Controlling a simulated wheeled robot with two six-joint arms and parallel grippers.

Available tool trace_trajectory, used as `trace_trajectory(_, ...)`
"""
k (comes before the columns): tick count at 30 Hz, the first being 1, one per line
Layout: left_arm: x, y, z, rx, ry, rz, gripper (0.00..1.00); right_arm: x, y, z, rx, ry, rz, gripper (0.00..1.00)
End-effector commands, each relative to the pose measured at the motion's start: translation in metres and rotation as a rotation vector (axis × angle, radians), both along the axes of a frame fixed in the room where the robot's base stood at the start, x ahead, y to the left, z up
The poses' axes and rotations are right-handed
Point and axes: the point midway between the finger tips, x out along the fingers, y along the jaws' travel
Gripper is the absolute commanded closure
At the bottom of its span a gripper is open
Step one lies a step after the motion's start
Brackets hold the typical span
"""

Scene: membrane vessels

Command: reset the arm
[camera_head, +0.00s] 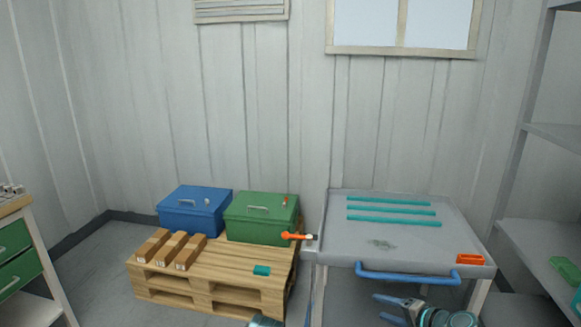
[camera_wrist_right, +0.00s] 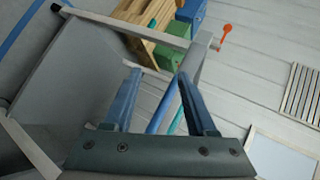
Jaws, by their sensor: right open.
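My right gripper (camera_head: 381,307) is low at the bottom right of the head view, in front of the grey cart and below its blue handle. Its two blue-grey fingers point left and stand apart. In the right wrist view the gripper (camera_wrist_right: 159,78) is open, with nothing held between its fingers. A small blue-grey part at the bottom edge of the head view may belong to my left gripper (camera_head: 265,321); its jaws cannot be made out.
The cart's tray (camera_head: 400,250) holds several teal strips (camera_head: 390,212) and an orange piece (camera_head: 470,259). Its blue handle (camera_head: 405,275) is close to my right gripper. Left stands a pallet (camera_head: 215,275) with blue (camera_head: 194,212) and green (camera_head: 262,219) boxes. Shelves (camera_head: 540,240) stand right.

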Motion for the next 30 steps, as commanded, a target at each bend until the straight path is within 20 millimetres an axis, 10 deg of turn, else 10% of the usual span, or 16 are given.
trace_trajectory(6,0.000,0.000,0.077,0.000,0.000,0.000,0.50,-0.035,0.116,0.017,-0.314,0.198,0.421,0.43)
trace_trajectory(12,0.000,0.000,0.132,0.000,0.000,0.000,0.50,-0.085,0.174,0.031,-0.628,0.352,0.756,0.43)
trace_trajectory(21,0.000,0.000,0.186,0.000,0.000,0.001,0.50,-0.137,0.202,0.069,-1.028,0.503,1.064,0.43)
trace_trajectory(30,0.000,0.000,0.194,0.000,0.000,0.001,0.50,-0.147,0.203,0.079,-1.142,0.541,1.123,0.43)
